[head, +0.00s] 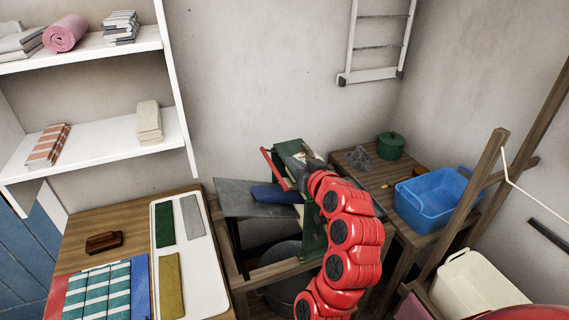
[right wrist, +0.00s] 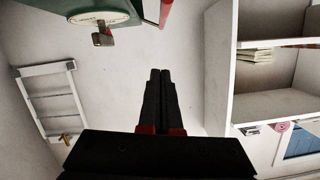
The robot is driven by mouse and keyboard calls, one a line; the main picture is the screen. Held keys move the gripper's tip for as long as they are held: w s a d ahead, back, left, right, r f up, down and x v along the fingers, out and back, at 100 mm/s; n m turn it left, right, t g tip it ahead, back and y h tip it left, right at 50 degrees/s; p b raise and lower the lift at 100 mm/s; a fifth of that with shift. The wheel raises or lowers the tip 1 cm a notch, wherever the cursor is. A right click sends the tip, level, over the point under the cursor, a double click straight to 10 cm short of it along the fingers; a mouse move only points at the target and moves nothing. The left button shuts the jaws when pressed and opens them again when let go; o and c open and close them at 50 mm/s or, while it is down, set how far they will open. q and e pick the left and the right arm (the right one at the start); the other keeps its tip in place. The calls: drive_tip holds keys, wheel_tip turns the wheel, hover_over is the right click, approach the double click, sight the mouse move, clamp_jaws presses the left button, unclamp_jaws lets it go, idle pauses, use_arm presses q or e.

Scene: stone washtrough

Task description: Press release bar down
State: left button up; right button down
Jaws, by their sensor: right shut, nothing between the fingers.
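A green wringer-like machine (head: 290,147) stands over the wooden frame in the middle of the head view. A thin red bar (head: 271,168) slants along its left side; I take this for the release bar. A red bar end (right wrist: 165,12) shows at the top of the right wrist view, beside the green housing (right wrist: 60,22) with its pale round plate. My right gripper (right wrist: 160,73) is shut and empty, its fingers apart from the bar in that view. In the head view the red right arm hides part of the machine. My left gripper is out of view.
A blue cloth (head: 273,194) lies on a grey board (head: 236,198) left of the machine. A blue basin (head: 425,201) and a green pot (head: 390,145) stand on the right bench. A white tray (head: 203,270) with folded cloths lies on the left table. Wooden posts rise at right.

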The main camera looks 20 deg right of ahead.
drive_tip(key=p, duration=0.4)
hover_over(276, 170)
drive_tip(key=d, duration=0.1)
drive_tip(key=f, duration=0.3)
drive_tip(key=f+p, duration=0.1)
drive_tip(key=f, duration=0.2)
drive_tip(key=shift+a+f+p, duration=0.1)
drive_tip(key=shift+a+p, duration=0.15)
drive_tip(key=shift+p, duration=0.1)
drive_tip(key=shift+a+f+n+b, duration=0.2)
drive_tip(key=shift+f+n+b, duration=0.1)
drive_tip(key=shift+b, duration=0.4)
drive_tip(key=shift+h, duration=0.3)
